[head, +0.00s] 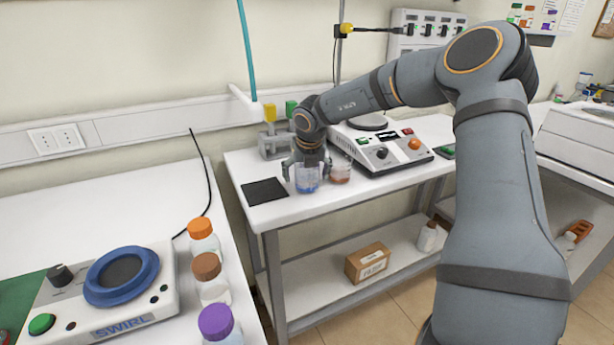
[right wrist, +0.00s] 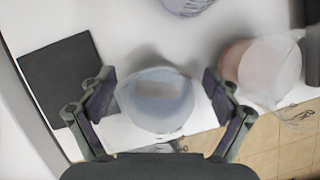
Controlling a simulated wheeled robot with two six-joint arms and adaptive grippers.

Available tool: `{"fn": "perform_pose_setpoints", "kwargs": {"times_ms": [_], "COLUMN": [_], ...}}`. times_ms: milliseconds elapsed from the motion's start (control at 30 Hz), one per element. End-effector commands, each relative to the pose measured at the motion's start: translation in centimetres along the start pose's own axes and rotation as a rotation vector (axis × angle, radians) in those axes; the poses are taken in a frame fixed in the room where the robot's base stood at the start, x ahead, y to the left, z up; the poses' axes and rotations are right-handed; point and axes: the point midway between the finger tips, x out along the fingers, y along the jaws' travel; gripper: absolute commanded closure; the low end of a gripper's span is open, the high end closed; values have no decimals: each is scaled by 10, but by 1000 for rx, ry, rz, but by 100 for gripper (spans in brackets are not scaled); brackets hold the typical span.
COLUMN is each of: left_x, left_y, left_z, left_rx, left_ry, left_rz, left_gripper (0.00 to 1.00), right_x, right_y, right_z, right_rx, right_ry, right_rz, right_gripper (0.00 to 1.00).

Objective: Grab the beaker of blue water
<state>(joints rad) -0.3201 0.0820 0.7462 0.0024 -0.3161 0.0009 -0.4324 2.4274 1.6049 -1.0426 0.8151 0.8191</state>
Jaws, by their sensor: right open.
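The beaker of blue water (head: 307,180) stands on the white table beside a black square pad. My right gripper (head: 307,168) is at the beaker, reaching down from above. In the right wrist view the blue beaker (right wrist: 156,99) lies between the two spread fingers of the right gripper (right wrist: 162,100). The fingers are open, one on each side; whether they touch the glass I cannot tell. A beaker with reddish liquid (head: 340,170) stands just right of it, and it also shows in the right wrist view (right wrist: 265,70). My left gripper is not in view.
The black pad (head: 264,191) lies left of the beaker. A hotplate device (head: 382,147) stands behind and to the right. A cardboard box (head: 367,263) is on the lower shelf. Capped bottles (head: 211,280) and a swirl device (head: 120,280) occupy the left table.

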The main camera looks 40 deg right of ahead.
Motion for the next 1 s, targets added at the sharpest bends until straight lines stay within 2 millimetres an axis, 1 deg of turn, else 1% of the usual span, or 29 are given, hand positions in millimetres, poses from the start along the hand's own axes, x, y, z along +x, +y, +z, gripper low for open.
{"fn": "perform_pose_setpoints", "kwargs": {"times_ms": [33,67,400,500,867,1000], "left_x": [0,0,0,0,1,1], "left_y": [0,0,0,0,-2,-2], "left_z": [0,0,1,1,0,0], "left_rx": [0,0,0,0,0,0], "left_ry": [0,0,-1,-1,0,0], "left_rz": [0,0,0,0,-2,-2], "left_gripper": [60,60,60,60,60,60], "right_x": [0,0,0,1,1,-4], "right_y": [0,0,0,0,0,0], "right_z": [0,0,-1,-1,-2,0], "right_rx": [0,0,-1,-1,-1,-2], "right_ry": [0,0,2,3,5,6], "right_rz": [0,0,-1,-1,-1,-2], "right_gripper": [11,13,60,72,73,73]}}
